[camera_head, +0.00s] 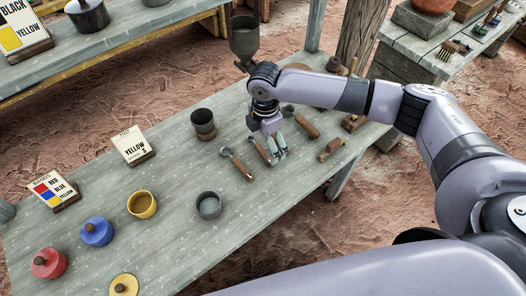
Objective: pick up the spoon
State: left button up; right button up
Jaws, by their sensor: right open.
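Several wooden-handled tools with grey metal heads lie on the grey plank table. One tool (238,165) lies just left of my right gripper, and another tool (302,122) lies to its upper right. A third tool (260,150) lies right beside the fingers, partly hidden by them. I cannot tell for certain which of these is the spoon. My right gripper (277,156) points down, open, with its fingertips low over or at the table by the third tool. I cannot tell whether it touches the handle. My left gripper is not in view.
A dark cup (204,124), a grey cup (209,205) and a yellow cup (142,204) stand on the table (180,245). A small wooden block (331,149) lies right of the gripper.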

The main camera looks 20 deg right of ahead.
aim_at(263, 154)
jog(key=f, duration=0.3)
jog(key=f+p, duration=0.1)
jog(key=f, duration=0.1)
jog(key=shift+a, duration=0.3)
jog(key=shift+r, duration=0.1)
jog(key=shift+c, duration=0.5)
jog(key=c, duration=1)
